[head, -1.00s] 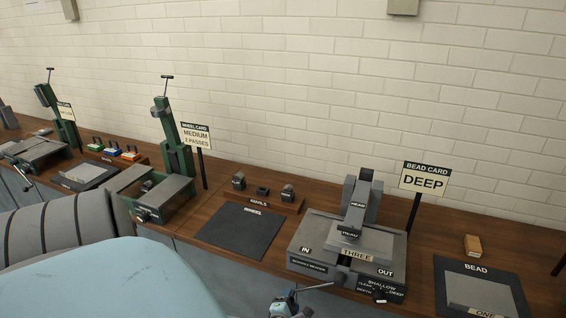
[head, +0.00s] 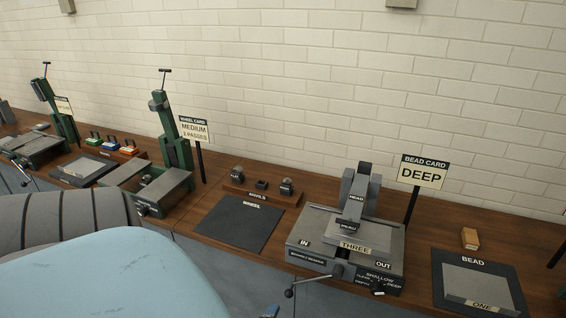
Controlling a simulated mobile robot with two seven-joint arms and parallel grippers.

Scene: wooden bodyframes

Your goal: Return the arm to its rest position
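No gripper fingers show in the head view. A large pale blue part of my body or arm fills the lower left. A small blue sliver of my arm shows at the bottom edge, left of the bead machine (head: 301,259). I cannot tell which arm it belongs to. The crank knob (head: 289,293) of the bead machine stands free, with nothing touching it. The panel marked THREE (head: 354,247) lies on the machine's bed, below its head.
A bead mat (head: 440,272) holds a panel marked ONE (head: 483,300) at the right. A DEEP card (head: 424,172) stands behind the bead machine. The green wheel machine (head: 175,150) and a dark wheel mat (head: 240,224) are to the left. The wall is behind the bench.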

